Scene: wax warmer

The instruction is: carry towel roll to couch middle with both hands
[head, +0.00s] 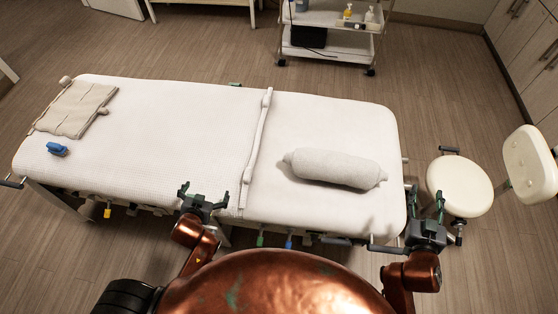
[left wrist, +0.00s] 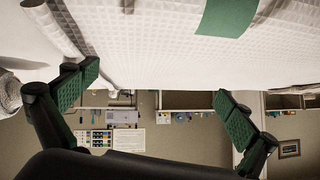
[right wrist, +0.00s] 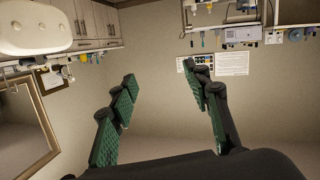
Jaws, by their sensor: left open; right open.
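The white towel roll (head: 335,168) lies on the right section of the white couch (head: 190,130) in the head view, slightly tilted. My left gripper (head: 204,192) is open and empty at the couch's near edge, left of the roll and near the couch's middle seam. In the left wrist view its open fingers (left wrist: 158,95) show with white couch fabric above. My right gripper (head: 428,208) is open and empty just off the couch's right end, to the right of the roll. In the right wrist view its open fingers (right wrist: 160,85) have nothing between them.
A folded beige towel (head: 75,107) and a blue object (head: 57,149) lie on the couch's left end. A cream stool (head: 460,187) stands close to my right gripper. A white trolley (head: 325,15) stands behind the couch. The couch's middle is clear apart from the seam strip (head: 257,140).

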